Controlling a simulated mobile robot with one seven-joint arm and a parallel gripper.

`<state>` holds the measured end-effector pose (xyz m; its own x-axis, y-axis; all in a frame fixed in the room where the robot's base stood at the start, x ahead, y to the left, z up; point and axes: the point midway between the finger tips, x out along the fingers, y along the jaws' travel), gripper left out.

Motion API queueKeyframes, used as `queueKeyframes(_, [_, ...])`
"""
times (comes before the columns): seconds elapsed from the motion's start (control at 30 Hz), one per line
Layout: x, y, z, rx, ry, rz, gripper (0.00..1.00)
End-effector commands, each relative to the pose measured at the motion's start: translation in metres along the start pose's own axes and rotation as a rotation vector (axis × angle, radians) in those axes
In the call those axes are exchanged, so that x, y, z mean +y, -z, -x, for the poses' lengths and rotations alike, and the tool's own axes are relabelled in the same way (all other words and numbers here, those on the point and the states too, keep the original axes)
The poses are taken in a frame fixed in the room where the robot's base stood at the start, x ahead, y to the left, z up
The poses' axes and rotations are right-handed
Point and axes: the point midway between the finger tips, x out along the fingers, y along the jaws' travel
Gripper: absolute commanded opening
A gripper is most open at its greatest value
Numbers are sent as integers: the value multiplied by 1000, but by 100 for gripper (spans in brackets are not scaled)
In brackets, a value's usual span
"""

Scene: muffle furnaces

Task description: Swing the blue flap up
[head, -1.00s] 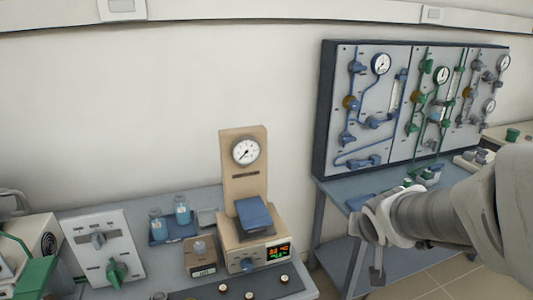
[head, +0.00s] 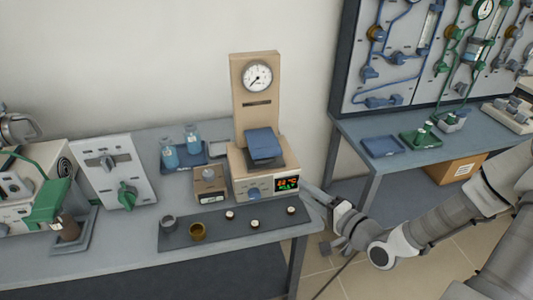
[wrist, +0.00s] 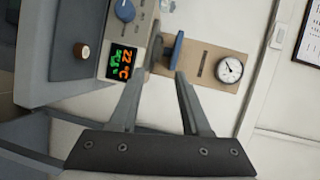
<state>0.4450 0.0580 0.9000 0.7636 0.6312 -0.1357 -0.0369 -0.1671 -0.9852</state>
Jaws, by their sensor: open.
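The blue flap (head: 264,144) sits on top of the beige instrument (head: 240,183), in front of its upright back panel with a round gauge (head: 257,77). It lies over a dark part, slightly tilted. In the wrist view the flap (wrist: 177,50) shows nearly edge-on, just past the fingertips. My gripper (head: 306,188) is at the right side of the instrument, lower than the flap. In the wrist view my gripper (wrist: 168,57) is open and empty, its fingers pointing toward the flap. I cannot tell whether a fingertip touches anything.
A lit display (head: 287,184) and a blue knob are on the instrument's front. A dark mat (head: 183,235) with small pots lies in front. Blue-liquid bottles (head: 170,154) and a green-knobbed panel (head: 117,176) stand left. A second table with a valve board stands right.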

Motion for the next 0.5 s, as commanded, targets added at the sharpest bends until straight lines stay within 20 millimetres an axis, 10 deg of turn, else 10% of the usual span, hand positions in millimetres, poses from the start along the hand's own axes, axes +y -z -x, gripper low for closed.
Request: queueKeyframes(0.5, [-20, 1, -37, 21, 140, -106, 48])
